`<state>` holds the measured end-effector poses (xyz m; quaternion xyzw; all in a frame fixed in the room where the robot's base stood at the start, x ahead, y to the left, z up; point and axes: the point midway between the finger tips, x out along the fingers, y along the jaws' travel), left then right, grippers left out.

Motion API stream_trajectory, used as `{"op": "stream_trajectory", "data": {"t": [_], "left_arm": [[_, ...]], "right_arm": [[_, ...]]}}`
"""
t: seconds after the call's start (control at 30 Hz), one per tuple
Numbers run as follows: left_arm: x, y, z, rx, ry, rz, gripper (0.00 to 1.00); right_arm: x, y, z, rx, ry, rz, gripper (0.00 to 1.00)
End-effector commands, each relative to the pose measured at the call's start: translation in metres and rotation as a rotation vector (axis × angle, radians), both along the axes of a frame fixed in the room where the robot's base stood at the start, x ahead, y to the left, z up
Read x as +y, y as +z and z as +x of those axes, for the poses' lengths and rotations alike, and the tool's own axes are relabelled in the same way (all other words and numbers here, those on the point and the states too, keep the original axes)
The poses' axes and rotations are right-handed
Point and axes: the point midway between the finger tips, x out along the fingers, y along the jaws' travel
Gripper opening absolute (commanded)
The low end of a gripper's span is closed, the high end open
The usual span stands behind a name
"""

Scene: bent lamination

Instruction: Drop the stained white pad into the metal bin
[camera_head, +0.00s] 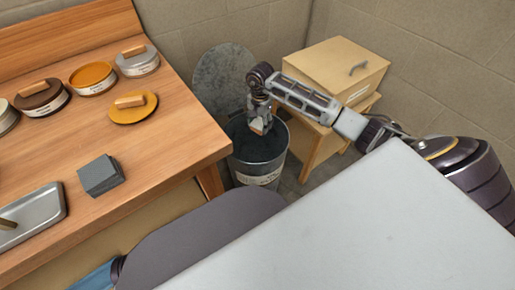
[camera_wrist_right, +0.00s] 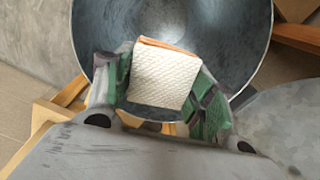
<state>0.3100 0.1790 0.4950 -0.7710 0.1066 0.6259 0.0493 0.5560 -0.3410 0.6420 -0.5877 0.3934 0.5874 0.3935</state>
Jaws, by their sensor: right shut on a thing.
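The white pad (camera_wrist_right: 160,75) has a quilted surface and an orange-brown stained edge. My right gripper (camera_wrist_right: 158,92) is shut on it, with green-lined fingers on both sides. The metal bin (camera_wrist_right: 262,22) is open below, and the pad shows against its inside in the right wrist view. In the head view, my right gripper (camera_head: 260,118) holds the pad (camera_head: 258,126) over the mouth of the bin (camera_head: 257,172), which stands on the floor beside the wooden bench. The stain itself is mostly hidden. My left gripper is not in view.
A round grey lid (camera_head: 222,78) leans against the wall behind the bin. A wooden box (camera_head: 335,65) on a stand is to its right. The wooden bench (camera_head: 150,150) holds round tins, a loose yellow lid (camera_head: 134,108), a dark block (camera_head: 100,175) and a metal tray (camera_head: 35,215).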

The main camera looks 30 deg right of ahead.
Motion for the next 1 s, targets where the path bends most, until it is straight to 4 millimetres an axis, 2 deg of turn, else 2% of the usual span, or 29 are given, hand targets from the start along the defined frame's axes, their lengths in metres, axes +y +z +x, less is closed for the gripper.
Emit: {"op": "stream_trajectory", "data": {"t": [0.47,0.5,0.67,1.0], "left_arm": [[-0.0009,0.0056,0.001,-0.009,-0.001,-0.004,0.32],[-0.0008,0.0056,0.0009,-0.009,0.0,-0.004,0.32],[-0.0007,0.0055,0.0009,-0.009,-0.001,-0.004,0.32],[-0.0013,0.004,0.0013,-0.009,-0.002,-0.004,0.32]], "right_arm": [[-0.0002,-0.0056,-0.0002,0.001,-0.001,0.0,0.36],[-0.0002,-0.0056,-0.0002,0.001,0.0,0.0,0.58],[-0.0002,-0.0056,-0.0001,0.001,0.0,0.0,0.79],[-0.0002,-0.0054,-0.0001,0.001,0.0,0.0,0.8]]}}
